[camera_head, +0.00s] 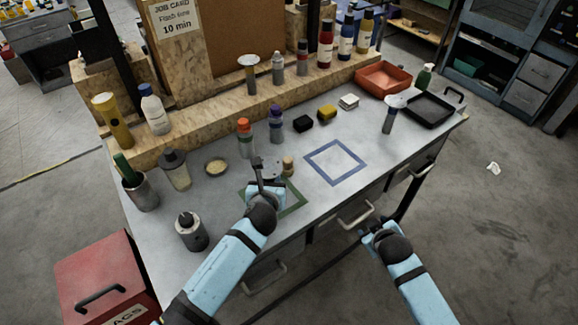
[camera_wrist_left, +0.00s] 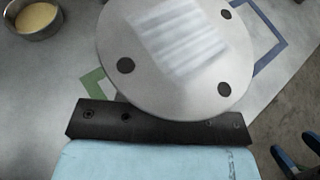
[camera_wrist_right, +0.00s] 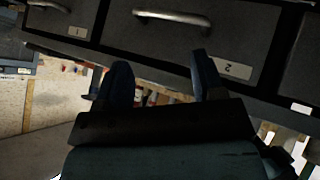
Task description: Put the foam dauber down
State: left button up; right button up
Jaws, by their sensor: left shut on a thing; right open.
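My left gripper (camera_head: 264,180) is shut on the foam dauber, over the green square outline (camera_head: 296,203) on the grey bench. The dauber's round grey top (camera_wrist_left: 130,35) fills much of the left wrist view and hides the fingertips; it also shows in the head view (camera_head: 270,170). Its lower part is hidden, so I cannot tell if it touches the bench. My right gripper (camera_wrist_right: 160,85) is open and empty, in front of the bench drawers.
A blue square outline (camera_head: 335,162) on the bench is empty. An orange-capped bottle (camera_head: 244,138), a purple-capped bottle (camera_head: 276,124) and a black block (camera_head: 303,124) stand behind. A black tray (camera_head: 430,108) lies at the right.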

jog(key=w+d+r+g+h, duration=0.2)
jog(key=w+r, duration=0.5)
jog(key=w, duration=0.6)
jog(key=w+a+r, duration=0.1)
jog(key=a, duration=0.1)
jog(key=w+a+r+g+y, duration=0.1)
jog(key=a, duration=0.2)
jog(key=w+a+r+y, duration=0.1)
jog(key=w+a+r, duration=0.1)
jog(key=a, duration=0.1)
jog(key=shift+a+n, duration=0.1)
jog(key=shift+n, duration=0.3)
jog(key=w+a+r+n+g+y, duration=0.1)
jog(key=a+r+y, duration=0.15)
jog(key=a, duration=0.35)
jog(key=a+r+n+g+y, duration=0.1)
jog(key=a+r+g+y, duration=0.1)
jog(key=a+r, duration=0.3)
send_over(288, 159)
jog(key=s+d, duration=0.1)
jog(key=s, duration=0.1)
jog(key=shift+n, duration=0.3)
jog(key=f, duration=0.5)
jog(key=shift+w+d+f, duration=0.15)
jog(key=shift+w+f, duration=0.05)
jog(key=shift+f, duration=0.1)
jog(key=shift+d+x, duration=0.1)
jog(key=shift+x, duration=1.45)
jog(key=shift+d+x, duration=0.15)
jog(key=shift+x, duration=1.45)
